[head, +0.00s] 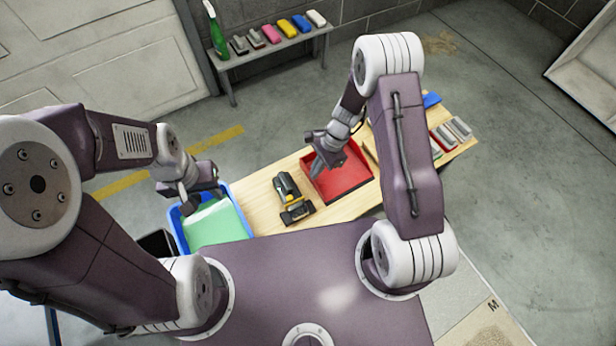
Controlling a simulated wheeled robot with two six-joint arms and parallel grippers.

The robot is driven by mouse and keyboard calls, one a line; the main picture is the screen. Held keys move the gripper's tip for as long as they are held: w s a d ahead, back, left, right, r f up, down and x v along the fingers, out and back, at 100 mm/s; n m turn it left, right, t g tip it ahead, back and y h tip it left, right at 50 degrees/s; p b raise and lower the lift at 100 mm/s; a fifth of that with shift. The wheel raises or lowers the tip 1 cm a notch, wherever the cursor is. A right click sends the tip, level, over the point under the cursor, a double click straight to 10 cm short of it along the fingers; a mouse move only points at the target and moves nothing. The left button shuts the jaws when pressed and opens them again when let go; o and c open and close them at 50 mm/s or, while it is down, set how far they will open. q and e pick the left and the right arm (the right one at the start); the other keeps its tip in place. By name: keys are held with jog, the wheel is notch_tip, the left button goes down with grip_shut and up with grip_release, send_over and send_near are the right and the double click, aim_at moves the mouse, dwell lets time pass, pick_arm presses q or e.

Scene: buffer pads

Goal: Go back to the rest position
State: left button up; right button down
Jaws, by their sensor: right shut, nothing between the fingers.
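My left gripper (188,203) hangs over the left part of the blue tray (246,216), pointing down. Its fingers are small and partly hidden by its own body, so I cannot tell whether it is open or shut. My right gripper (317,170) is shut and empty, pointing down over the left part of the red tray (352,184). The red tray's visible floor looks bare. A light green sheet or pad (214,224) lies in the blue tray.
Several grey pads (459,128) and a blue pad (431,100) are at the right end. A back bench (275,46) holds a green spray bottle (215,32) and several coloured blocks.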

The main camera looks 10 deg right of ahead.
jog(key=v, duration=0.2)
jog(key=shift+d+r+p, duration=0.25)
jog(key=shift+r+p, duration=0.05)
jog(key=shift+r, duration=0.05)
jog(key=shift+w, duration=0.1)
